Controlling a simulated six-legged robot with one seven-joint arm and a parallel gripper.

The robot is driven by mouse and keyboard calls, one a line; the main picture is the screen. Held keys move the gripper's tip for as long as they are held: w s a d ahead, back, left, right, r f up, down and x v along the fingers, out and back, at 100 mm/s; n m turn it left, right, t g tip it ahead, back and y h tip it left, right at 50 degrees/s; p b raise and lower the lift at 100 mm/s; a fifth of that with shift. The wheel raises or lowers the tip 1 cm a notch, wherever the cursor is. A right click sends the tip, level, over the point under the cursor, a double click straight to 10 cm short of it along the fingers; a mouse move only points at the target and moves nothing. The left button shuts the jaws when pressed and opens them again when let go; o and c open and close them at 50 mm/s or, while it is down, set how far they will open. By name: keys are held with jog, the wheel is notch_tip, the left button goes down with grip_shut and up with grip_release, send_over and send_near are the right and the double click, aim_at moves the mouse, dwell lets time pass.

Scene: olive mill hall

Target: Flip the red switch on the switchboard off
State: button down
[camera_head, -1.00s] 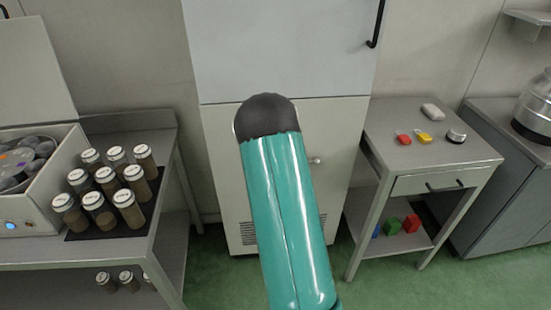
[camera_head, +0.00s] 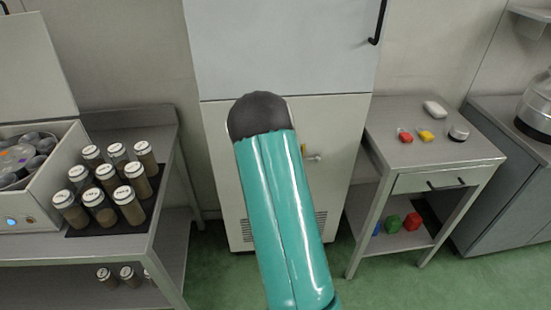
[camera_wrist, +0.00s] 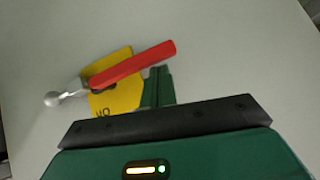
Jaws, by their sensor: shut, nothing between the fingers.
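The red switch (camera_wrist: 135,64) is a red lever handle, tilted up to the right across a yellow plate (camera_wrist: 126,99) with dark lettering partly visible. Its left end meets a silver knob (camera_wrist: 53,99). My gripper (camera_wrist: 158,74) is shut and empty, with its green fingers just below the red handle in the wrist view. I cannot tell whether they touch it. In the head view the switchboard (camera_head: 345,125) is the pale cabinet front behind my arm. A bit of the yellow plate (camera_head: 303,149) and the silver knob (camera_head: 315,157) show beside my arm, which hides the rest and my gripper.
A metal bench (camera_head: 172,235) with several lidded jars stands at left. A small metal table (camera_head: 385,118) with little coloured items and a drawer stands at right. A dark handle (camera_head: 378,25) is on the upper cabinet. Green floor lies clear between.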

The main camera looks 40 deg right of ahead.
jog(key=s+a+r, duration=0.3)
jog(key=s+r, duration=0.3)
jog(key=r, duration=0.5)
jog(key=shift+a, duration=0.35)
jog(key=s+a+r+n+y, duration=0.2)
jog(key=a+r, duration=0.2)
jog(key=a, duration=0.5)
jog(key=s+a+r+n+y, duration=0.1)
jog(key=a+r+y, duration=0.1)
jog(key=a+r, duration=0.5)
jog(key=s+a+r+n+y, duration=0.2)
jog(key=a+y, duration=0.1)
jog(key=a, duration=0.8)
jog(key=s+a+r+n+g+h, duration=0.1)
jog(key=s+a, duration=0.3)
jog(key=s, duration=0.5)
jog(key=s+a+r+n+g+h, duration=0.1)
jog(key=s+a, duration=0.4)
jog(key=s, duration=0.5)
jog(key=shift+r+n+g+h, duration=0.4)
jog(key=shift+r+g+h, duration=0.1)
jog(key=shift+h, duration=0.3)
